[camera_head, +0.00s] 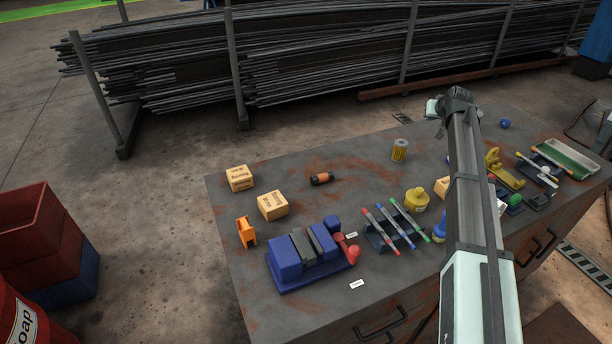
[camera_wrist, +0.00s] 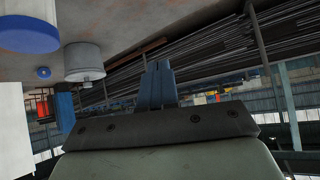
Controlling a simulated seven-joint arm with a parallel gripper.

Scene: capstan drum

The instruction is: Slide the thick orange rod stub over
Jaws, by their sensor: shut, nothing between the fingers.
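The thick orange rod stub (camera_head: 321,178), a short orange cylinder with dark ends, lies on its side on the workbench (camera_head: 345,290), left of the middle in the head view. I cannot make it out in the wrist view. My gripper (camera_wrist: 157,66) shows in the wrist view as blue fingers closed together with nothing between them. It is well away from the stub; in the head view my arm stretches over the right part of the bench, and the fingers cannot be made out there.
Cardboard boxes (camera_head: 273,205), an orange bracket (camera_head: 246,232) and a blue vise-like block (camera_head: 287,258) stand near the stub. A rack with red, blue and green rods (camera_head: 388,226) stands toward the front. Bench around the stub is clear.

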